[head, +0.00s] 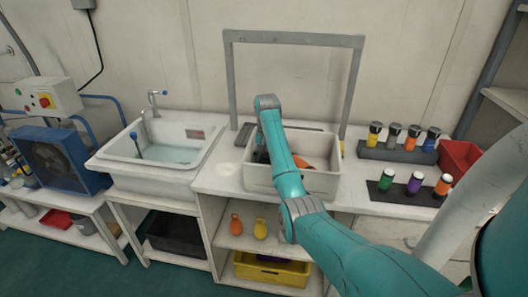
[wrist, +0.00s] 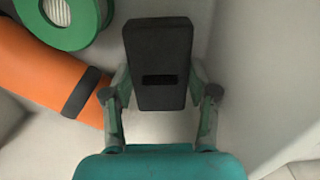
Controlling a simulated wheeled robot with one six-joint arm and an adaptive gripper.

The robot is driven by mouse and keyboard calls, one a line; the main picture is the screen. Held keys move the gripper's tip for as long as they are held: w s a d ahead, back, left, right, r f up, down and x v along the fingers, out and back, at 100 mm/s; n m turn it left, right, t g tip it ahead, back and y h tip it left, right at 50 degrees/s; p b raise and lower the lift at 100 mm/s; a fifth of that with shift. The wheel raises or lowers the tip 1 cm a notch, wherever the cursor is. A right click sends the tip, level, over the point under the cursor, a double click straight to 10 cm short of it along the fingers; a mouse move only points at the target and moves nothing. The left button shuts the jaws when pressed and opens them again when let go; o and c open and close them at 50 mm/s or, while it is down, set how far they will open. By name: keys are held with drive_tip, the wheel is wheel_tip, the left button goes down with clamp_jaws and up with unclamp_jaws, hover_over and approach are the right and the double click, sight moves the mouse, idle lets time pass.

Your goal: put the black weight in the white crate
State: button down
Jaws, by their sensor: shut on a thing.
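The black weight (wrist: 158,50) is a dark block with a slot in its face, seen in the wrist view. My gripper (wrist: 160,84) is shut on it, one finger on each side. The white crate (head: 258,181) stands on the bench in the head view. Its pale walls (wrist: 255,70) surround the weight in the wrist view, so the weight is inside or just over the crate. I cannot tell whether it touches the bottom. In the head view my arm reaches into the crate and hides the weight and most of my gripper.
An orange cylinder (wrist: 50,75) with a dark band and a green ring-shaped thing (wrist: 62,20) lie in the crate, left of the weight. A grey frame (head: 232,85) rises behind the crate. A sink (head: 165,150) is left; bottle racks (head: 398,155) and a red bin (head: 460,158) are right.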

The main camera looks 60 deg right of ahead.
drive_tip(key=shift+f, duration=0.5)
drive_tip(key=shift+f, duration=0.1)
drive_tip(key=c, duration=0.6)
unclamp_jaws()
drive_tip(key=shift+f, duration=0.1)
